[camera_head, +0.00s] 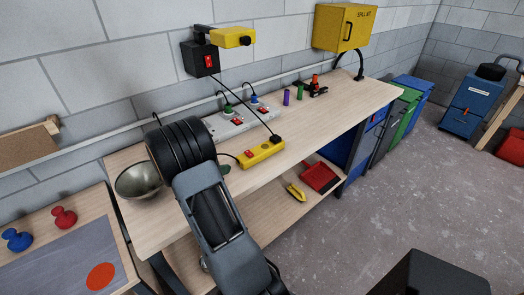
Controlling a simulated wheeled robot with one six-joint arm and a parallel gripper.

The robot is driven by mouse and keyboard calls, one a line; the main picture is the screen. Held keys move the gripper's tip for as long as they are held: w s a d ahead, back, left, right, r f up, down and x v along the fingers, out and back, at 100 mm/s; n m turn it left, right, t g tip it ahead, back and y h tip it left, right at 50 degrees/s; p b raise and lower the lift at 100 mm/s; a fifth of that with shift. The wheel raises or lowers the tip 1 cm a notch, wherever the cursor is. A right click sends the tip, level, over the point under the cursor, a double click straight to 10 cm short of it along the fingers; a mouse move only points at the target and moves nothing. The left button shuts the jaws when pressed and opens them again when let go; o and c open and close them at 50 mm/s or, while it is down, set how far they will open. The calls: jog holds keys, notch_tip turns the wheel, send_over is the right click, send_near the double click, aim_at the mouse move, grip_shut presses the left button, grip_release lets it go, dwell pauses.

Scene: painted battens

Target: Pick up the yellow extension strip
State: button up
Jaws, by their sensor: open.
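The yellow extension strip (261,153) lies on the wooden workbench (330,122), near its front edge and right of my arm. It is a long yellow block with a red switch near its left end and a dark plug at its right end. A thin black cable runs from that plug up toward a black wall box with a red switch (200,59). My arm rises from the bottom and covers part of the bench left of the strip. I cannot make out my gripper's fingers in this view.
A metal bowl (139,181) stands left of my arm. White socket strips (236,122) lie behind the yellow strip. A lower shelf holds a red dustpan (320,177). The bench's right front is clear.

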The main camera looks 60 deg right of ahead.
aim_at(245, 157)
jog(key=p+x, duration=0.1)
jog(key=x, duration=0.7)
jog(key=shift+w+d, duration=0.1)
jog(key=shift+d, duration=0.1)
jog(key=shift+s+d+f+p, duration=0.1)
jog(key=shift+s+d+p, duration=0.2)
jog(key=shift+d, duration=0.2)
jog(key=shift+p+x, duration=0.55)
jog(key=shift+x, duration=1.6)
jog(key=c, duration=1.1)
jog(key=shift+c, duration=0.5)
jog(key=shift+r, duration=0.25)
